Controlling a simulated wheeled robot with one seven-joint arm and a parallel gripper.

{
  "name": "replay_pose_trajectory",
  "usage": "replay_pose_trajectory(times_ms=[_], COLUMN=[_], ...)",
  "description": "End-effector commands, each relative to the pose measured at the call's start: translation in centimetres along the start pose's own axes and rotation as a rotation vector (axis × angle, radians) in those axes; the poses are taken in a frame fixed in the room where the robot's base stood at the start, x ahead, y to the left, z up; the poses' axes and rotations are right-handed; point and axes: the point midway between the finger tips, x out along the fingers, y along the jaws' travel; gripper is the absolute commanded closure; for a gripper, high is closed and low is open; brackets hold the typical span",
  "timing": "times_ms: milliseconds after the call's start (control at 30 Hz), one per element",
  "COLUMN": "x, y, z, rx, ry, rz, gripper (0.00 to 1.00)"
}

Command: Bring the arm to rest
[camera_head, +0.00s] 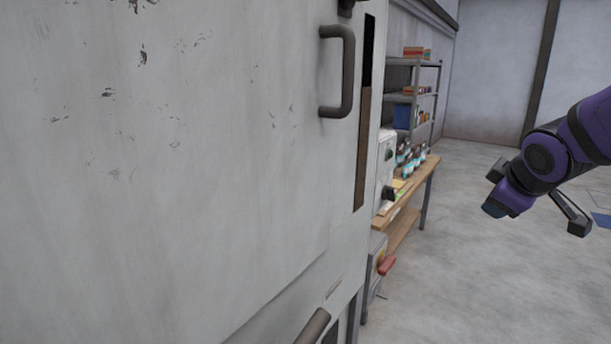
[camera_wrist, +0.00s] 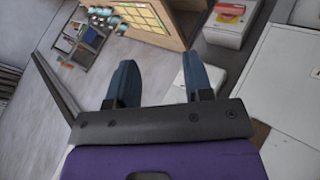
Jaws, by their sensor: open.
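My arm (camera_head: 545,155), purple and black, reaches in from the right edge of the head view, bent and hanging in the air over open floor. My gripper (camera_head: 494,209) points downward and to the left there and is only partly visible. In the wrist view my gripper (camera_wrist: 160,82) shows two blue-grey fingers set well apart, with nothing between them. The fingers touch nothing that I can see.
A large worn grey cabinet (camera_head: 170,150) with a dark handle (camera_head: 348,70) fills the left, close to the camera. Beyond it stand a wooden bench (camera_head: 428,180) with bottles and a shelf rack (camera_head: 415,97). The concrete floor (camera_head: 480,285) on the right is mostly clear.

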Motion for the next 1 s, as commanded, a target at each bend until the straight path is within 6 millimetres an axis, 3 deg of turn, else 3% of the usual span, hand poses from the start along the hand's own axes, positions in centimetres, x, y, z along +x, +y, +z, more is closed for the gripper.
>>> replay_pose_trajectory(times_ms=[33,300,500,700,1000], x=[-1.9,-10.1,-14.9,-17.0,-17.3], y=[-0.5,-4.8,-8.6,-10.6,-10.9], z=[0.3,3.3,5.2,6.3,6.4], rx=[0.066,0.45,0.672,0.771,0.783], ry=[-0.016,-0.12,-0.183,-0.221,-0.227], rz=[-0.005,-0.105,-0.207,-0.267,-0.275], gripper=[0.53,0.53,0.53,0.53,0.53])
